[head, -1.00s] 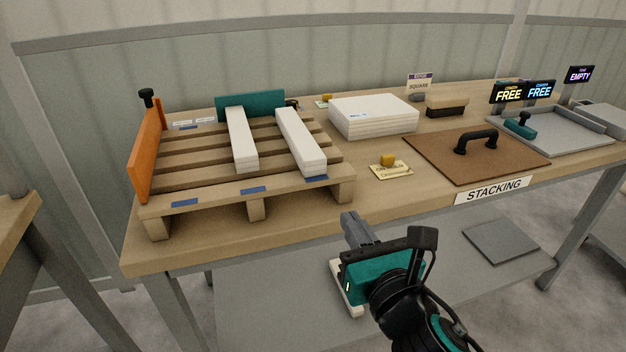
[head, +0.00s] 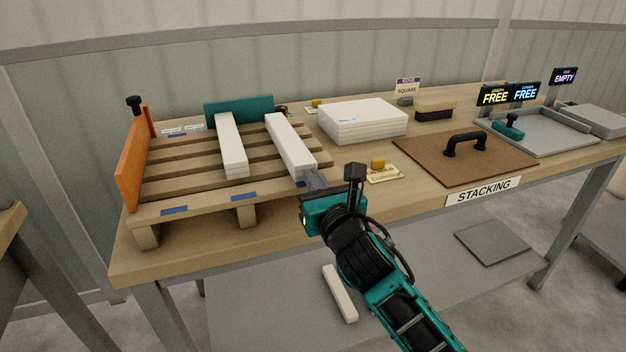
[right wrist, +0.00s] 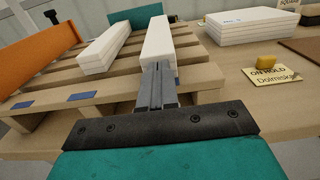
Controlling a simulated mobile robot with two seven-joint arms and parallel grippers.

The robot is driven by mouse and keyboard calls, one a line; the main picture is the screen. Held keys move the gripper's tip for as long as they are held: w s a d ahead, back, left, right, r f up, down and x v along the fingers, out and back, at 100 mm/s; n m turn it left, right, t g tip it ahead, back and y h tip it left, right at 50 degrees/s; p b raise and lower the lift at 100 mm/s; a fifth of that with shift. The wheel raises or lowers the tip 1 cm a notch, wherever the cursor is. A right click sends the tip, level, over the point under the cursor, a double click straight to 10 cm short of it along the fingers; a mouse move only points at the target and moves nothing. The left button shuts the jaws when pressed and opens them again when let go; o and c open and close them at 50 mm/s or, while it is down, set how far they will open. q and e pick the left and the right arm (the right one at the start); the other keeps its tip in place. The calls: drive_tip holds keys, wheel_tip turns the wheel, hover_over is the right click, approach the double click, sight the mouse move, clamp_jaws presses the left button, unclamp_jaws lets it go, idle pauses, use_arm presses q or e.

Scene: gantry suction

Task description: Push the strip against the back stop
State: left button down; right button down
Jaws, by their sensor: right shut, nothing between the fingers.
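Two white strip stacks lie lengthwise on the slatted wooden pallet (head: 188,207): a left strip (head: 231,146) and a right strip (head: 289,148). The teal back stop (head: 239,111) stands upright behind them. The right strip's far end is close to the stop's right end; I cannot tell if they touch. My right gripper (head: 315,181) is shut and empty, its fingertips at the near end of the right strip. The right wrist view shows the fingers (right wrist: 157,76) in line with that strip (right wrist: 158,43); contact is unclear. My left gripper is not in view.
An orange side board (head: 134,165) stands at the pallet's left. A white sheet stack (head: 362,121), a yellow block on a card (head: 378,164) and a brown board with a black handle (head: 465,158) lie to the right. A white bar (head: 340,293) lies below the table top.

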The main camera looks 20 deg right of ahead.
sight(305, 158)
drive_tip(key=shift+w, duration=0.45)
drive_tip(key=shift+w+r, duration=0.1)
drive_tip(key=shift+w, duration=0.2)
drive_tip(key=w+p, duration=0.2)
drive_tip(key=w, duration=0.2)
drive_tip(key=shift+w+a, duration=0.15)
drive_tip(key=shift+w, duration=0.3)
drive_tip(key=shift+r, duration=0.15)
drive_tip(key=shift+d, duration=0.2)
